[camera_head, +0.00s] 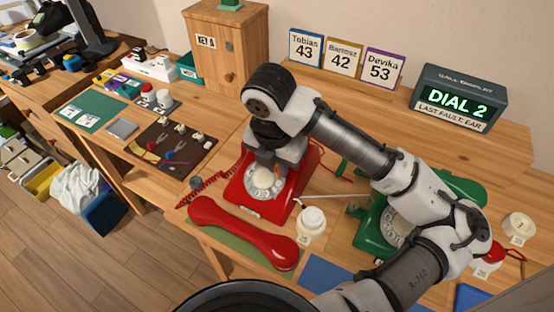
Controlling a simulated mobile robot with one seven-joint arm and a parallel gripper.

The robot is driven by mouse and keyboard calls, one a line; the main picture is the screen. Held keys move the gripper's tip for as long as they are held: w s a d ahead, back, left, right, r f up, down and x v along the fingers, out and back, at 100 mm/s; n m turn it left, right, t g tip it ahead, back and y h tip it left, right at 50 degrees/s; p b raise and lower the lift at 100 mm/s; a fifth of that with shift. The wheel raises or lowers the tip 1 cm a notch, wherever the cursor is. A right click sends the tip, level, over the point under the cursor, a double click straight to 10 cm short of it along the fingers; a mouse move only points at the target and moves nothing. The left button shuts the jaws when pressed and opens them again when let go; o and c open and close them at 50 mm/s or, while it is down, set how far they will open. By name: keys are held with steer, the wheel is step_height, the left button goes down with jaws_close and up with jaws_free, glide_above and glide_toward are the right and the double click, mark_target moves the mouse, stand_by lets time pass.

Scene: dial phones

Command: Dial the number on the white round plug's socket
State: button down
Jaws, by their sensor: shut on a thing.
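The red phone (239,195) stands at the middle of the desk, and its pale dial (262,188) faces up. Its red handset (243,233) lies off the phone at the front. My gripper (269,170) is down at the dial and appears shut on part of it; the arm hides the exact contact. A white round plug (311,219) stands right of the handset, with a small tag (305,239) too small to read surely. A cream round piece (519,223) with a tag is at far right. The call display (457,101) reads "DIAL 2" and "LAST FAULT: EAR".
A green phone (369,235) sits under my arm, partly hidden. A red round plug (489,254) is at right. Name cards (343,57) read Tobias 43, Bartosz 42 and Devika 53. A wooden cabinet (240,45) marked "KEY A" stands behind. Tools lie on a brown mat (150,139) at left.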

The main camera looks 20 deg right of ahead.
steer(key=shift+s+a+f, duration=0.25)
steer(key=shift+s, duration=0.35)
stand_by(0.3)
steer(key=shift+s+a+f, duration=0.25)
steer(key=shift+s+a, duration=0.05)
steer(key=shift+a, duration=0.1)
